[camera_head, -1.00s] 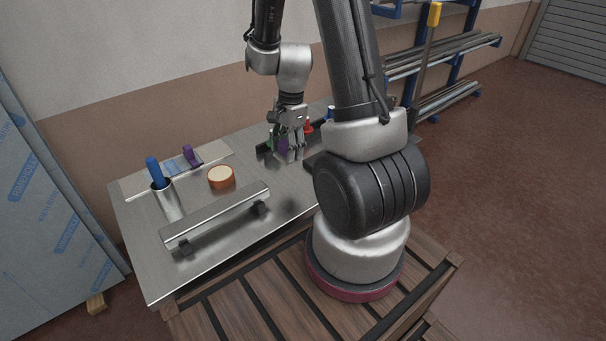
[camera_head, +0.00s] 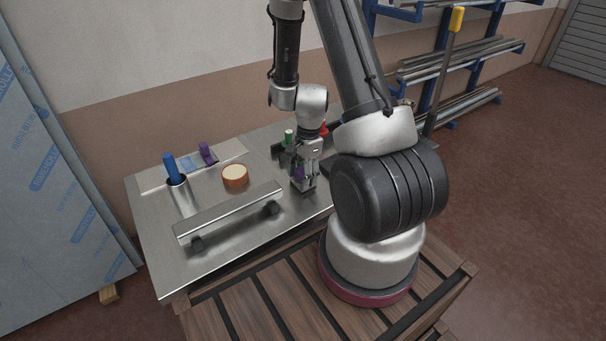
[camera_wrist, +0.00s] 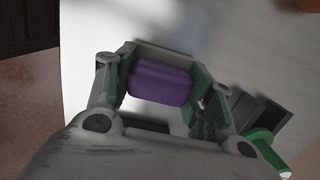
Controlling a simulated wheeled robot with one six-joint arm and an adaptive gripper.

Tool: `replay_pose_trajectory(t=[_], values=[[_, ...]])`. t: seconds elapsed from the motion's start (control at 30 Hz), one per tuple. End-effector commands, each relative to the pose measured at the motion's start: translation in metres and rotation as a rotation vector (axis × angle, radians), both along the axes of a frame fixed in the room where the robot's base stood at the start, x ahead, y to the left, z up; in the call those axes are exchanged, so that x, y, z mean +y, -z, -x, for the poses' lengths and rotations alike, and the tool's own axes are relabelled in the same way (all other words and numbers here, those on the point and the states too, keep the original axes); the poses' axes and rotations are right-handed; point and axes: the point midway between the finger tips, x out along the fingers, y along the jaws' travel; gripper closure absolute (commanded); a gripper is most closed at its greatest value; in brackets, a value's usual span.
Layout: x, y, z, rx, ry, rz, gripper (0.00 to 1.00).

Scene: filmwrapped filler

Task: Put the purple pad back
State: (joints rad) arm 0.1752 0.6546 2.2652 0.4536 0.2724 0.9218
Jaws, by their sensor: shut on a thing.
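A purple pad (camera_wrist: 160,83) is between the two fingers of my gripper (camera_wrist: 158,88) in the wrist view, with a finger against each side. In the head view my gripper (camera_head: 303,184) points down over the steel table (camera_head: 225,250), and a bit of the purple pad (camera_head: 299,173) shows between its fingers. I cannot tell how far it is above the tabletop. Another purple piece (camera_head: 207,153) stands upright on a flat plate at the table's back left.
A green piece (camera_head: 288,138) and a red piece (camera_head: 323,130) stand behind my gripper. Bare steel lies between the roll and my gripper.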

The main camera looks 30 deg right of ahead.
Motion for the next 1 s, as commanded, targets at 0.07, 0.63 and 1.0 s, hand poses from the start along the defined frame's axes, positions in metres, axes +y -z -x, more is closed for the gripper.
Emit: replay_pose_trajectory(t=[0.07, 0.63, 1.0], values=[[0.000, 0.002, 0.000, 0.001, 0.001, 0.000, 0.73], [-0.001, -0.005, -0.001, -0.002, -0.002, 0.000, 0.26], [-0.010, -0.081, -0.002, -0.006, 0.000, 0.001, 0.26]])
